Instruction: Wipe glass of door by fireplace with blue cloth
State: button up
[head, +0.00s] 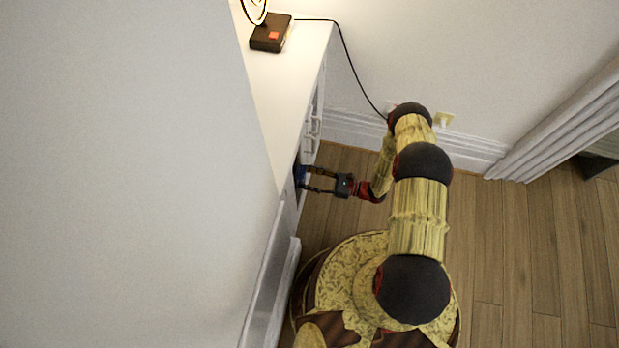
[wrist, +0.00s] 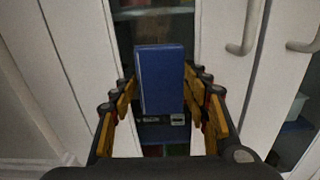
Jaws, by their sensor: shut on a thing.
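My gripper (head: 318,181) reaches left to the front of a white cabinet (head: 290,105) in the head view. In the wrist view my gripper (wrist: 162,108) is shut on the blue cloth (wrist: 162,80), which looks like a folded upright block between the fingers. The cloth also shows as a small blue patch in the head view (head: 300,175). Behind it in the wrist view is the dark glass of a door (wrist: 150,25) in a white frame. Whether the cloth touches the glass I cannot tell.
Metal handles (wrist: 247,28) stick out on the white doors right of the cloth. A lamp with a dark base (head: 270,33) stands on the cabinet top, its black cord (head: 350,60) running down to the wall outlet. Wooden floor (head: 530,240) is clear on the right.

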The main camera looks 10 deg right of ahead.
jog(key=shift+r+p, duration=3.55)
jog(key=shift+r, duration=2.65)
jog(key=shift+a+f+b, duration=0.1)
jog(key=shift+b, duration=0.25)
jog(key=shift+f, duration=0.1)
notch_tip(320, 180, down, 8)
jog(key=b, duration=0.7)
